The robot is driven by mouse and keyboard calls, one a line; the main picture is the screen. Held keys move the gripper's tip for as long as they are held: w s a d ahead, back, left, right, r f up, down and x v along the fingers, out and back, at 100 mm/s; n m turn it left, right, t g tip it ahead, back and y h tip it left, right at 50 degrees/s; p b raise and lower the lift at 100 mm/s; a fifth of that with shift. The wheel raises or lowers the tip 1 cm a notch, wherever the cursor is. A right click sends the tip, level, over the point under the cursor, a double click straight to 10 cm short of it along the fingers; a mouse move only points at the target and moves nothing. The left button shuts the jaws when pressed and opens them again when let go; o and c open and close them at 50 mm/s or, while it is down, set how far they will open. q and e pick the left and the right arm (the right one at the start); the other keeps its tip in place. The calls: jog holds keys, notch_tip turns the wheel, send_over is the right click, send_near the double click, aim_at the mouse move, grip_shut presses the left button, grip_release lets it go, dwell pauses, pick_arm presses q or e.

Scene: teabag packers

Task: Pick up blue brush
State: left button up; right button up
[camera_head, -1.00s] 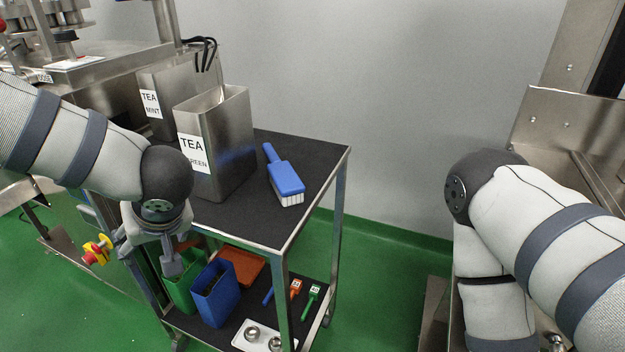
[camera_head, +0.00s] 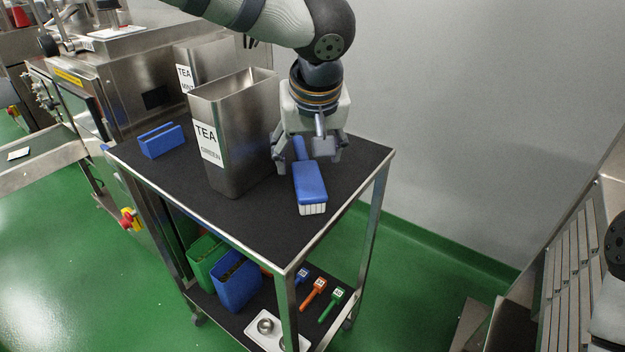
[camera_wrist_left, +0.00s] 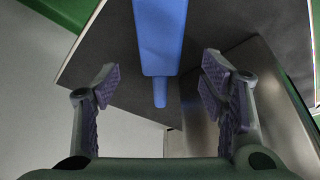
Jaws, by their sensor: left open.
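The blue brush (camera_head: 310,184) lies on the black top of the cart, to the right of the steel TEA GREEN bin, with its white bristles toward the front and its handle toward the back. My left gripper (camera_head: 310,163) is open above the handle end. In the left wrist view the blue brush (camera_wrist_left: 160,40) runs down between the open fingers of the left gripper (camera_wrist_left: 160,88), with a gap on both sides. Its bristles are out of that view. My right gripper is not in view.
The TEA GREEN bin (camera_head: 232,140) stands close to the left of the gripper, with the TEA MINT bin (camera_head: 190,57) behind it. A blue holder (camera_head: 162,141) sits at the cart top's left. The front of the cart top (camera_head: 255,225) is clear.

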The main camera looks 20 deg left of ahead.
aim_at(308, 174)
pick_arm(q)
jog(key=x, duration=0.6)
jog(key=shift+s, duration=0.25)
jog(key=shift+d, duration=0.1)
jog(key=c, duration=1.4)
jog(key=shift+c, duration=0.2)
